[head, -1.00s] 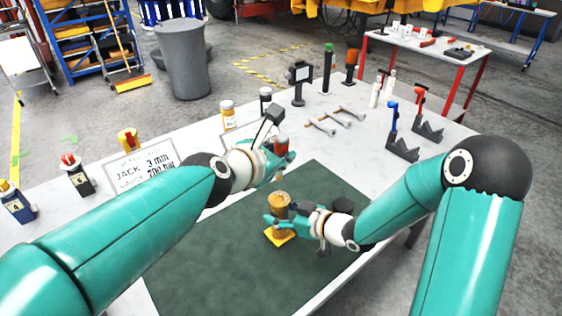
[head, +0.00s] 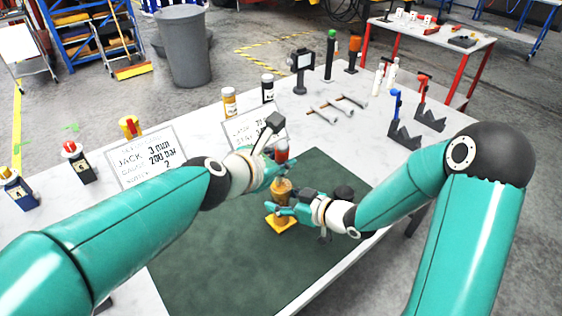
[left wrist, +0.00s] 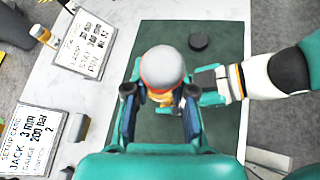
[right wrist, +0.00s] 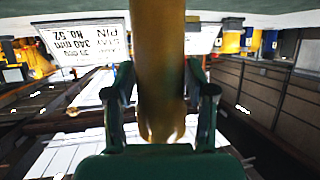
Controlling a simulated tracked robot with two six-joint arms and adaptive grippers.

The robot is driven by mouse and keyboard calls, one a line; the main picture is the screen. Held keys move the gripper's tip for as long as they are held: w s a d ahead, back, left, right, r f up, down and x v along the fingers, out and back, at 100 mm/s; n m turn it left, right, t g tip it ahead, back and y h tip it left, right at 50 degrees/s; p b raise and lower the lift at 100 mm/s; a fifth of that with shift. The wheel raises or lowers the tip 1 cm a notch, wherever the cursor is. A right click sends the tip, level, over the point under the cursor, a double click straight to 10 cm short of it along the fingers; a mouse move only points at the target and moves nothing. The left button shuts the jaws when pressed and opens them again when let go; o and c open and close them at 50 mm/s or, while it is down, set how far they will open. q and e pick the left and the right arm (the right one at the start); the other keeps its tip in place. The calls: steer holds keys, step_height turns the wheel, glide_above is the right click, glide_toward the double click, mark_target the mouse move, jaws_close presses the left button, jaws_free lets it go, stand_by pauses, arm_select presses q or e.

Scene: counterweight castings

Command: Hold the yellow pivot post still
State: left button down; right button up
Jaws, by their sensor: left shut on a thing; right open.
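The yellow pivot post (head: 281,190) stands upright on a yellow square base (head: 283,226) on the green mat. My right gripper (head: 282,208) is open around its shaft. In the right wrist view the brass-coloured shaft (right wrist: 158,50) stands between the two fingers, with gaps visible at both sides. My left gripper (head: 278,168) is shut on a jack with a red-orange body and grey rounded top (left wrist: 162,66). It holds this jack just above the post's top in the head view. Whether jack and post touch is hidden.
Setup cards (head: 150,158), small bottles (head: 229,102), wrenches (head: 322,115) and notched grey stands (head: 404,134) sit around the mat. The mat's front part is clear.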

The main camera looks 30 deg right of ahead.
arm_select(q)
steer(key=shift+s+d+f, duration=0.15)
steer(key=shift+d+f, duration=0.05)
steer(key=shift+d, duration=0.35)
steer(key=shift+a+r, duration=0.1)
steer(key=shift+a, duration=0.7)
steer(key=shift+r, duration=3.15)
steer(key=shift+r, duration=0.1)
steer(key=shift+r, duration=1.4)
